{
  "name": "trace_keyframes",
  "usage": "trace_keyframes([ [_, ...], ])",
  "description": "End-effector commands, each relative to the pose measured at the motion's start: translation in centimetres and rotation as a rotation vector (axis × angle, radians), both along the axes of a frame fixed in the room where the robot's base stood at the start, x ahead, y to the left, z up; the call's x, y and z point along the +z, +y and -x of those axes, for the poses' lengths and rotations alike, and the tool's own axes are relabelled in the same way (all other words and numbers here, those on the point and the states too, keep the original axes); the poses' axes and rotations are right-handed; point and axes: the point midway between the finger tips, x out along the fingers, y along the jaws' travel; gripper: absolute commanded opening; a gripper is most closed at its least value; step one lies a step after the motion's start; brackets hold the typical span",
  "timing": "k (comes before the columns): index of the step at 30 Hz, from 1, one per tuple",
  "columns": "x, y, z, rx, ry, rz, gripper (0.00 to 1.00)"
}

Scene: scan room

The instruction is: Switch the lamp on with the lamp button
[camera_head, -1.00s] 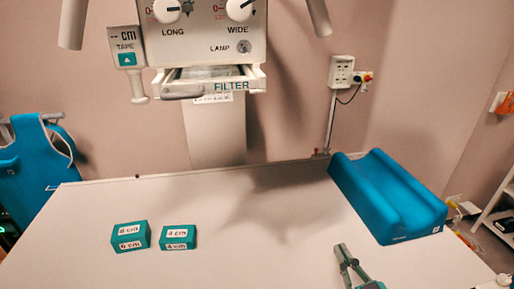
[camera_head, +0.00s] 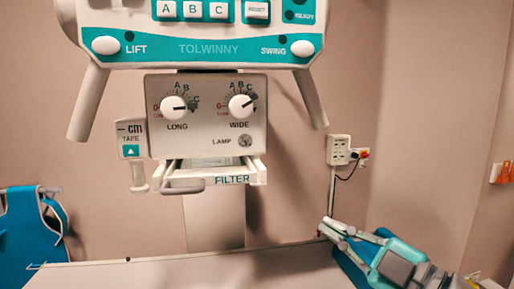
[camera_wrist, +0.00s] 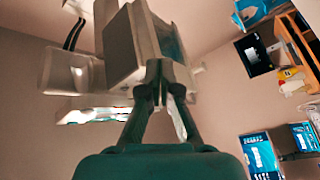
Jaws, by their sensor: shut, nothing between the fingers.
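The lamp button (camera_head: 245,141) is a small round grey button beside the word LAMP. It sits at the lower right of the white panel (camera_head: 206,115) with the LONG and WIDE knobs, in the head view. My gripper (camera_head: 325,229) is shut and empty, below and to the right of the panel, clearly apart from the button. In the wrist view the closed fingertips (camera_wrist: 160,75) point at the blurred white machine (camera_wrist: 128,48). The button cannot be made out there. I cannot tell whether the lamp is lit.
A filter tray (camera_head: 212,178) with a grey handle juts out under the panel. A tape holder (camera_head: 132,150) hangs at its left. Angled grey handles (camera_head: 88,103) come down on both sides. The white table (camera_head: 180,273) lies below. A wall socket (camera_head: 339,149) is behind, at the right.

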Motion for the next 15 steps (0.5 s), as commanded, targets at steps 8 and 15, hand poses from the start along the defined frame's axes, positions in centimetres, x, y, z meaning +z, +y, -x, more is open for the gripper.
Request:
trace_keyframes([
  [8,6.5,1.3,2.5,0.087,-0.182,0.204,0.0],
  [15,10.8,2.2,5.3,0.146,-0.334,0.388,0.0],
])
